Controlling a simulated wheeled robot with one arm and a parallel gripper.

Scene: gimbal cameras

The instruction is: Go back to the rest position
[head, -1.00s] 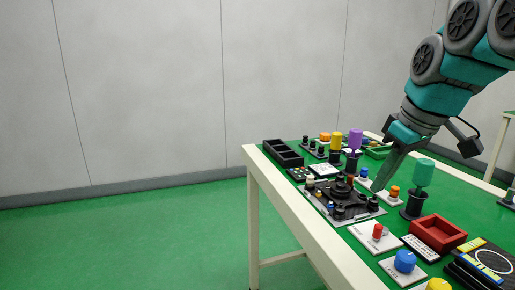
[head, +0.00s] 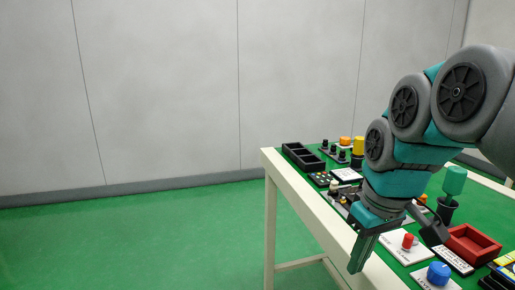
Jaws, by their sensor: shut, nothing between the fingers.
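My gripper (head: 358,264) points down at the near left edge of the table (head: 270,165). Its fingers are together with nothing between them. My teal and grey arm comes in from the upper right and hides the middle of the table top. I see no contact between the fingers and the objects around them.
A red tray (head: 471,245), a blue knob (head: 439,273), a red knob on a white plate (head: 408,241) and a teal-topped post (head: 454,181) are right of my gripper. A black divided tray (head: 304,157) is at the far end. Green floor (head: 150,240) left of the table is clear.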

